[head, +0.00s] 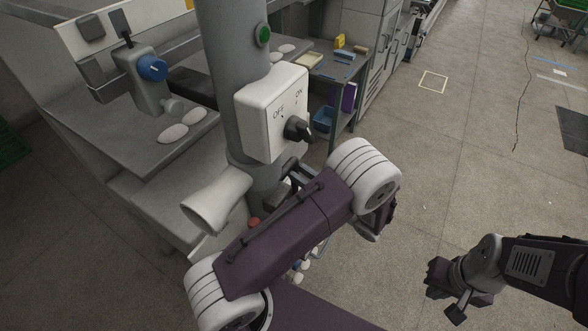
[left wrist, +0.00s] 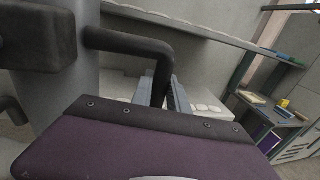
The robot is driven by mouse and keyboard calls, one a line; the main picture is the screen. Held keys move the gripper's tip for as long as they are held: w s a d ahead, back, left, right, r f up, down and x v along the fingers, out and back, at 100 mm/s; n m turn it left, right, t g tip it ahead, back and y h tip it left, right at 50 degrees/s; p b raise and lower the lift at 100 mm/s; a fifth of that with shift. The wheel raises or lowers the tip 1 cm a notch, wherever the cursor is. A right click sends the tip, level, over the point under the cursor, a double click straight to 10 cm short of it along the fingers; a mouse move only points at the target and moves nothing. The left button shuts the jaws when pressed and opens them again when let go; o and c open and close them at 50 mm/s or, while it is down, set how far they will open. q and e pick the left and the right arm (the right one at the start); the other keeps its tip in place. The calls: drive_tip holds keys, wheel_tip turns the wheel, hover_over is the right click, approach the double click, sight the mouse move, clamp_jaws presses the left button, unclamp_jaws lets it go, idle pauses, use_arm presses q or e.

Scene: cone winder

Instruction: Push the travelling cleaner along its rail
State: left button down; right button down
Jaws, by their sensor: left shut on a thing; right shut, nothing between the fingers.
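The travelling cleaner is a thick grey upright column (head: 232,70) with a white OFF/ON switch box (head: 262,115) and a pale flared nozzle (head: 215,198). In the left wrist view, a black bent handle (left wrist: 130,42) sticks out from the column (left wrist: 88,85). My left gripper (left wrist: 170,95) is shut on the lower leg of this handle; its fingertips are partly hidden by my purple wrist. In the head view my left arm covers most of that grip. My right gripper (head: 455,302) is shut and empty, low over the floor at the right. The rail is not clearly seen.
A bench (head: 335,68) with small items and a blue bin (head: 322,118) stand beyond. Floor to the right is open.

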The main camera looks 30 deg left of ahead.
use_arm(q)
drive_tip(key=shift+r, duration=0.15)
drive_tip(key=c, duration=1.3)
unclamp_jaws()
drive_tip(key=shift+d, duration=0.1)
drive_tip(key=b+v, duration=0.2)
drive_tip(key=v, duration=0.7)
drive_tip(key=shift+b, duration=0.4)
